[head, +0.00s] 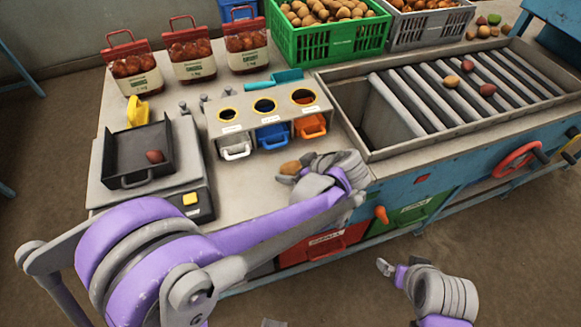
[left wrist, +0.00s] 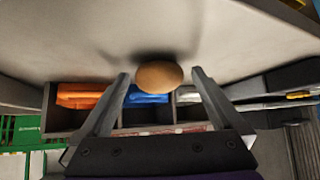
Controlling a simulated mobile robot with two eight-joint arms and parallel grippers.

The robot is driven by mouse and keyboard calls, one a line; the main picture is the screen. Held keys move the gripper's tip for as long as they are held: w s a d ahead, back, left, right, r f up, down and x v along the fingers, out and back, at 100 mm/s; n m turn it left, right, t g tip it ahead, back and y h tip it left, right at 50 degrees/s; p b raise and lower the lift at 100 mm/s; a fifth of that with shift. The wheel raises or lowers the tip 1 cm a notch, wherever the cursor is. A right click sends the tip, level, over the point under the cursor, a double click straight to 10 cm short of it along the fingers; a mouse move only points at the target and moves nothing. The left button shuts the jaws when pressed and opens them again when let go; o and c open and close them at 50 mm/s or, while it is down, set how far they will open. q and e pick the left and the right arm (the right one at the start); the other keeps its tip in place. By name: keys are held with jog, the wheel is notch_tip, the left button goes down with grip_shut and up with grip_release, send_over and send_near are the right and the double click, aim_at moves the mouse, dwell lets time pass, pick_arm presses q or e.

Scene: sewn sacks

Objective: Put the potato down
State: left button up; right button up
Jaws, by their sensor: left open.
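A brown potato (head: 290,167) is at my left gripper (head: 297,175), above or on the grey tabletop in front of the small sorting box. In the left wrist view the potato (left wrist: 160,77) shows between the fingertips of my left gripper (left wrist: 160,78). The fingers are open, with a gap on both sides of the potato. A dark shadow lies close to it on the tabletop (left wrist: 60,30); I cannot tell whether it touches the surface. My right gripper (head: 386,267) is low, in front of the bench, and too small to tell open from shut.
The sorting box (head: 262,105) has white, blue and orange drawers. A scale with a black tray (head: 130,165) holding a reddish potato (head: 155,156) stands left. A roller bed (head: 400,105) is right. Sacks (head: 190,55) and a green crate (head: 300,45) stand behind.

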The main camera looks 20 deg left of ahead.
pick_arm(q)
jog(key=shift+w+a+f, duration=0.25)
jog(key=shift+a+f, duration=0.05)
jog(key=shift+f, duration=0.05)
jog(key=shift+c, duration=0.2)
jog(key=c, duration=1.3)
jog(key=shift+o, duration=0.2)
jog(key=shift+r, duration=0.1)
